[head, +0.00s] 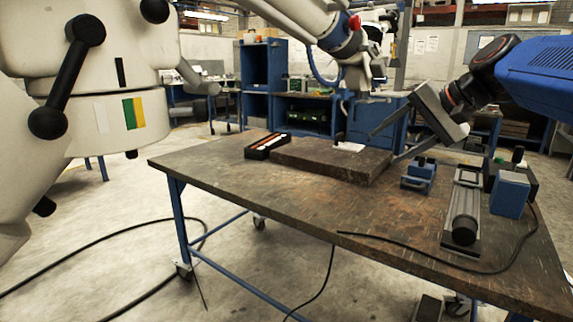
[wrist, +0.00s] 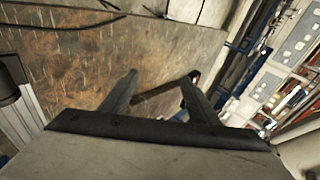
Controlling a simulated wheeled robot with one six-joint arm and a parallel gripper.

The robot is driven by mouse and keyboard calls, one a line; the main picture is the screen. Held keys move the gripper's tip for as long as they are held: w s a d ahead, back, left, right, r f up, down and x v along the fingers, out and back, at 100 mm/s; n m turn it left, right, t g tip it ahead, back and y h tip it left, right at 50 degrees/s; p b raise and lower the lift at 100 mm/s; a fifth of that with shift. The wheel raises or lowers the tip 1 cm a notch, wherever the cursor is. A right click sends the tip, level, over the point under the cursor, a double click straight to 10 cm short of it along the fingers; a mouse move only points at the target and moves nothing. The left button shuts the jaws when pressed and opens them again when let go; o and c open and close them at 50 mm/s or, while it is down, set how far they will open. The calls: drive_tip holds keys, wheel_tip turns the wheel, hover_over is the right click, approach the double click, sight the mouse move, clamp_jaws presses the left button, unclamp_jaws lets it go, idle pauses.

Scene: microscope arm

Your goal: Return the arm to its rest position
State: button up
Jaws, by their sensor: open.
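My gripper (head: 384,149) reaches in from the right in the head view, above the right part of the workbench, with its two fingers apart. In the wrist view my gripper (wrist: 161,76) is open, with nothing held between its fingers. A white microscope arm (head: 312,20) with a red knob comes down from the top middle, and its head (head: 366,70) hangs above a thick dark board. A large white jointed body (head: 90,60) with black handles fills the left of the head view. My gripper is apart from both.
The workbench (head: 230,190) carries the dark board (head: 325,158) with a white sheet (head: 348,147), and a black tray (head: 266,146). A blue vise (head: 418,176), a metal rail fixture (head: 462,215) and a blue box (head: 510,193) stand at the right. A black cable (head: 400,250) crosses the front. The left front is clear.

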drive_tip(key=s+d+f+n+g+h, duration=0.1)
drive_tip(key=s+d+f+n+h, duration=0.1)
drive_tip(key=s+f, duration=1)
drive_tip(key=s+d+f+n+g+h, duration=0.1)
drive_tip(key=s+f+n+h, duration=0.3)
drive_tip(key=s+f, duration=0.9)
wheel_tip(320, 180, down, 5)
drive_tip(key=shift+s+d+r+n+h, duration=0.1)
drive_tip(key=shift+s+d+n+h, duration=0.15)
drive_tip(key=shift+d+n, duration=0.45)
drive_tip(key=shift+d, duration=0.15)
